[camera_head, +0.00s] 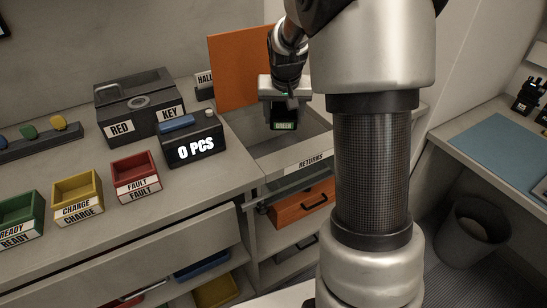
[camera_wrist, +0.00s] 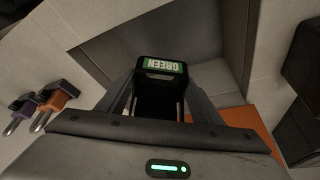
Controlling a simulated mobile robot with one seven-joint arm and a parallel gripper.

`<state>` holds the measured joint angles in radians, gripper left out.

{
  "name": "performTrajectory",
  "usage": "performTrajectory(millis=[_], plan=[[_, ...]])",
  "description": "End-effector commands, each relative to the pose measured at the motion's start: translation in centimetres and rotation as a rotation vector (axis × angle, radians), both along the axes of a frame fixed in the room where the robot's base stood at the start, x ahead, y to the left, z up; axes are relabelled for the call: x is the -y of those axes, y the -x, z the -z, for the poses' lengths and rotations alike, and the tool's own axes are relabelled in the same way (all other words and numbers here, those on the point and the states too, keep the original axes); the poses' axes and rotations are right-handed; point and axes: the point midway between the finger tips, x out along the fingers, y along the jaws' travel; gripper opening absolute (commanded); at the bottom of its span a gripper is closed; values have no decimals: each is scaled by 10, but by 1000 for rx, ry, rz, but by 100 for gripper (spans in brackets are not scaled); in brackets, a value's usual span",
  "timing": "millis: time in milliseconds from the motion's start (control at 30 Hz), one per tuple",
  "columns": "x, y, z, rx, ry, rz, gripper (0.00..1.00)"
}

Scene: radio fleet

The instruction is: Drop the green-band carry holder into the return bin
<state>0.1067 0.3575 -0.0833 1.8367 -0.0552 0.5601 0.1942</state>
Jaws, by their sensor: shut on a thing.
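The green-band carry holder (camera_head: 284,119) is black with a green label reading GREEN. My gripper (camera_head: 284,98) is shut on it and holds it over the open return bin (camera_head: 318,152), a grey recess with a RETURNS label on its front edge. In the wrist view the holder (camera_wrist: 161,75) sits between my two fingers (camera_wrist: 160,100), its label facing up the picture. The grey inner walls of the bin (camera_wrist: 150,22) show beyond it. I cannot tell exactly how far the holder hangs above the bin floor.
An orange panel (camera_head: 238,72) stands upright behind the bin. Left of it are a 0 PCS display (camera_head: 194,143), a RED KEY box (camera_head: 140,105) and red (camera_head: 136,176), yellow (camera_head: 77,198) and green (camera_head: 20,219) trays. Purple and orange padlocks (camera_wrist: 53,101) show in the wrist view.

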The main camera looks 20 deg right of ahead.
Motion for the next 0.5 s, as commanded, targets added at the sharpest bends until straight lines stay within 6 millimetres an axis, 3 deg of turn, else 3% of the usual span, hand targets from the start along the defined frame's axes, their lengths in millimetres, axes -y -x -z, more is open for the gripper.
performTrajectory(millis=[500], plan=[[0,0,52,-1,0,-1,36]])
